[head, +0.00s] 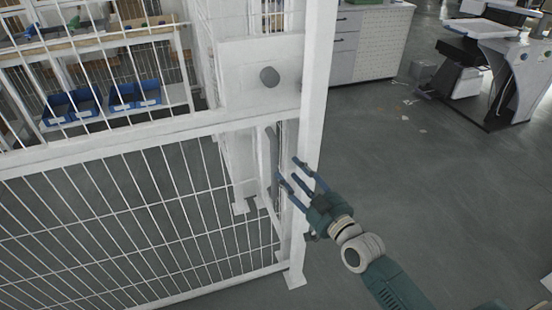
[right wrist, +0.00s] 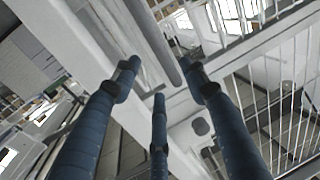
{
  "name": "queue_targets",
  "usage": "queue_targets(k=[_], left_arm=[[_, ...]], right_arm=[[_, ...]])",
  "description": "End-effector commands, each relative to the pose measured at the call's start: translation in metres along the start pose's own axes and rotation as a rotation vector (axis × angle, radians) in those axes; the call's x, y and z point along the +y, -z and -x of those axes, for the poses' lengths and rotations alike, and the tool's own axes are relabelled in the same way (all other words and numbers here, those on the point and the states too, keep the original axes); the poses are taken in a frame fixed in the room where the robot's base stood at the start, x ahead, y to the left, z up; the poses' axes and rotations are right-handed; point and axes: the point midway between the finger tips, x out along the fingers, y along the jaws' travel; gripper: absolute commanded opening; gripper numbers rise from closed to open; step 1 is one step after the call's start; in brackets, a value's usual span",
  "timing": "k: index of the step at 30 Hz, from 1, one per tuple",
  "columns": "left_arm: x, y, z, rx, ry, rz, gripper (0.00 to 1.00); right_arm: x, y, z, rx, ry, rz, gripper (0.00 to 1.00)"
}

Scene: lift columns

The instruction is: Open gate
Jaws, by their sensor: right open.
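The white gate (head: 150,135) with thin bars fills the left of the head view and stands beside a white upright post (head: 316,90). A vertical grey bar handle (head: 272,158) shows just left of the post, partly hidden; what looks like the same bar crosses the top of the right wrist view (right wrist: 150,38). My right gripper (head: 291,171) is in front of the post, its blue fingers spread and empty, pointing towards the handle. In the right wrist view the fingers (right wrist: 161,78) are apart with the bar beyond their tips; I cannot tell whether they touch it. My left gripper is not in view.
Blue bins (head: 134,95) stand on a shelf behind the gate. A white cabinet (head: 372,45) and a machine (head: 510,75) stand at the back right. The floor right of the post is mostly clear.

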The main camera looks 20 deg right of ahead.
Motion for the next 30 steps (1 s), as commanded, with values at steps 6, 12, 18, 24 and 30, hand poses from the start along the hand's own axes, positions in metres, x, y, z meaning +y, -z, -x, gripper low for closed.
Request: queue_targets(k=[6,12,18,24,30], left_arm=[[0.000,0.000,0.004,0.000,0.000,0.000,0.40],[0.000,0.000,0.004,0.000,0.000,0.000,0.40],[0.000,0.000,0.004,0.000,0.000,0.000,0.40],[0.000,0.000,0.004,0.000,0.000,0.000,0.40],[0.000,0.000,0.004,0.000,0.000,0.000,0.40]], right_arm=[[0.000,0.002,-0.043,0.001,0.000,0.000,0.44],[0.000,0.001,-0.076,0.000,0.000,0.000,0.44],[0.000,0.000,-0.090,-0.001,0.000,-0.001,0.44],[0.000,-0.001,-0.092,-0.002,0.000,0.000,0.44],[0.000,-0.001,-0.092,-0.002,0.000,0.000,0.22]])
